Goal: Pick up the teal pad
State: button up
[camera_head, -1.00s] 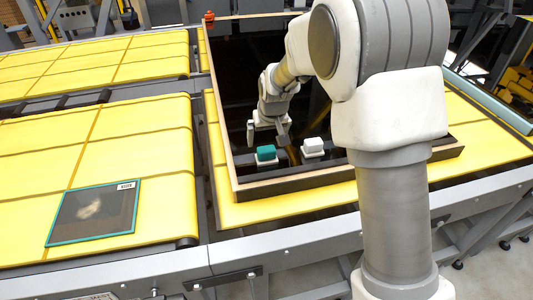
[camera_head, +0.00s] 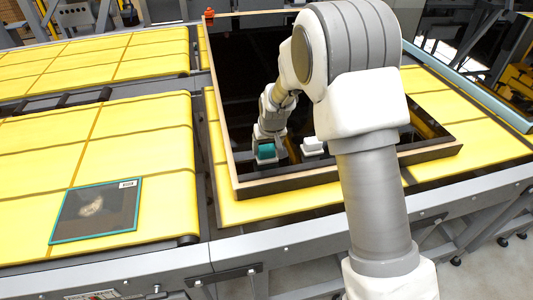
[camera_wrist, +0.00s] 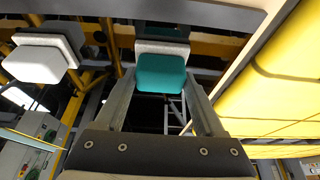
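The teal pad (camera_head: 265,152) sits on a pale base near the front left corner of the dark framed panel. In the wrist view the teal pad (camera_wrist: 161,73) lies between the far ends of my gripper's two fingers, with its pale base behind it. My gripper (camera_head: 265,137) is right at the pad in the head view, and its fingertips are hard to make out there. In the wrist view my gripper (camera_wrist: 161,80) looks open, one finger on each side of the pad. I cannot tell whether the fingers touch it.
A white pad (camera_head: 313,144) stands just to the right of the teal one. A brown frame (camera_head: 290,184) rims the dark panel. A dark teal-edged pane (camera_head: 97,210) lies on the yellow conveyor (camera_head: 150,140) at left.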

aim_at(266, 147)
jog(key=c, duration=0.9)
jog(key=shift+o, duration=0.2)
jog(key=shift+r, duration=0.55)
notch_tip(266, 147, up, 3)
jog(key=shift+w+b, duration=0.1)
jog(key=shift+b, duration=0.4)
jog(key=s+d+r+b, duration=0.2)
jog(key=s+d+r, duration=0.4)
jog(key=s, duration=0.4)
jog(key=shift+d+r, duration=0.2)
jog(key=shift+r, duration=0.25)
